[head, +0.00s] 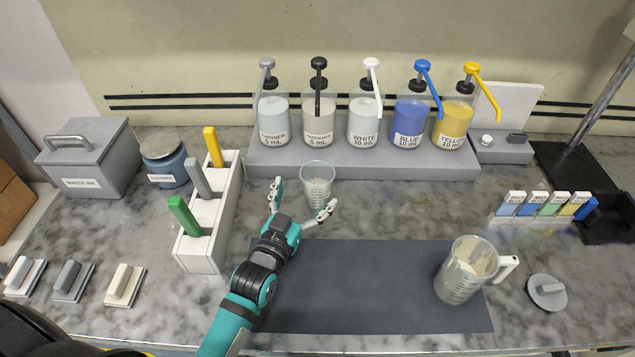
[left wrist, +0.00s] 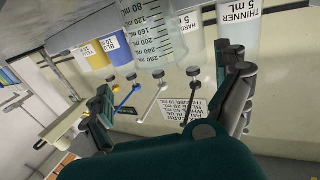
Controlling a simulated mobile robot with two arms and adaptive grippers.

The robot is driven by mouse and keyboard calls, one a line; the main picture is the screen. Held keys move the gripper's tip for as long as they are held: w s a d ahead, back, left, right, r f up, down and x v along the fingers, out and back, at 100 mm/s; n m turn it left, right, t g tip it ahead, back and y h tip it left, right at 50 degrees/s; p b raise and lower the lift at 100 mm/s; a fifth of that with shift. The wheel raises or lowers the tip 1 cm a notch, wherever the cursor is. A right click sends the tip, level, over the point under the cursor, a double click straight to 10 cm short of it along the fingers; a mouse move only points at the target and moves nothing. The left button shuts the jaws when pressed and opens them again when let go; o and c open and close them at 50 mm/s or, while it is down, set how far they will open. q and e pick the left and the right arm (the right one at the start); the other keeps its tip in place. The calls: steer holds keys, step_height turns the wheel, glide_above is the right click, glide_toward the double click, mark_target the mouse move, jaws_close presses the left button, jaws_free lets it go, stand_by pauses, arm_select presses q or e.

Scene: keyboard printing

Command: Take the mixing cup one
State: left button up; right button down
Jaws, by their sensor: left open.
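A small clear graduated cup (head: 318,186), which I take as the mixing cup, stands upright on the marbled table in front of the pump bottles. It also shows at the top of the left wrist view (left wrist: 152,30). My left gripper (head: 301,203) is open, its fingers spread on the near side of the cup, one to the left and one to the lower right. The wrist view shows nothing between the fingers' pads (left wrist: 170,85). I cannot tell whether the right finger touches the cup. My right gripper is not in view.
Pump bottles (head: 362,122) stand on a grey riser (head: 360,160) behind the cup. A white holder (head: 200,255) with coloured handles is left of my arm. A larger handled jug (head: 462,275) stands on the dark mat (head: 350,290). A lid (head: 547,292) lies at right.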

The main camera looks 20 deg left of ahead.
mark_target(323, 163)
arm_select(q)
steer(key=w, duration=0.2)
steer(key=shift+w+d, duration=0.1)
steer(key=shift+w, duration=0.2)
steer(key=w+p, duration=0.2)
steer(key=w, duration=0.2)
steer(key=shift+w+d, duration=0.1)
steer(key=shift+w, duration=0.05)
steer(key=shift+w+f, duration=0.1)
steer(key=shift+w, duration=0.4)
steer(key=shift+s, duration=0.15)
steer(key=shift+c, duration=0.9)
steer(key=c, duration=1)
steer(key=shift+c, duration=0.2)
steer(key=shift+r, duration=0.6)
step_height(323, 163, up, 2)
steer(key=shift+r+b, duration=0.15)
steer(key=shift+b, duration=0.35)
steer(key=s+d+b, duration=0.1)
steer(key=s, duration=0.4)
steer(key=s+d+r+b, duration=0.1)
steer(key=s+d, duration=0.1)
steer(key=s, duration=0.3)
steer(key=s+d+b, duration=0.1)
steer(key=s, duration=0.4)
steer(key=shift+s+d+r, duration=0.15)
steer(key=shift+d+r, duration=0.1)
steer(key=shift+r, duration=0.05)
